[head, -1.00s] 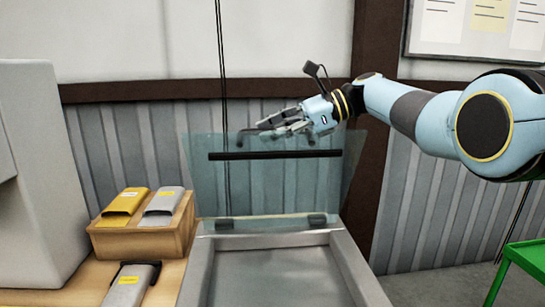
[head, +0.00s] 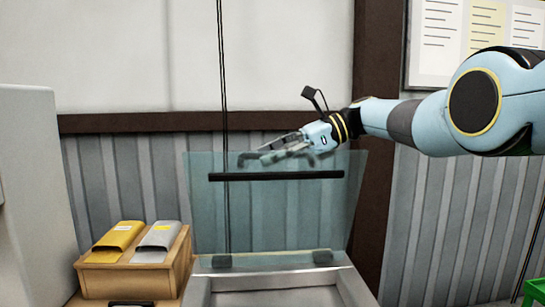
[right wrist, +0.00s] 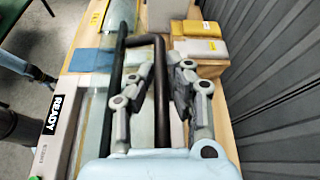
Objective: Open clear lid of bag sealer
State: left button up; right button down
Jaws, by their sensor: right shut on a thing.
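The bag sealer is a grey tray-like body (head: 355,290) with a clear bluish lid (head: 290,222) hinged at its back edge. My right gripper (head: 262,158) is at the lid's top edge. In the right wrist view my right gripper (right wrist: 165,80) has its fingers closed around a bent black handle (right wrist: 178,120) beside the bar. At the left edge of that view a light blue and dark part looks like my left arm; its fingers are too small to read.
A wooden box (head: 140,262) with yellow and grey packs stands left of the sealer. A large grey block (head: 35,190) fills the left edge. A corrugated wall (head: 430,215) is close behind, and a green frame (head: 535,290) shows at lower right.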

jog(key=c, duration=1.6)
grip_release()
jog(key=shift+f, duration=0.2)
jog(key=shift+c, duration=0.2)
jog(key=shift+o, duration=0.2)
jog(key=v, duration=0.7)
jog(key=shift+w+d+r, duration=0.1)
jog(key=shift+d+r, duration=0.05)
jog(key=shift+d, duration=0.1)
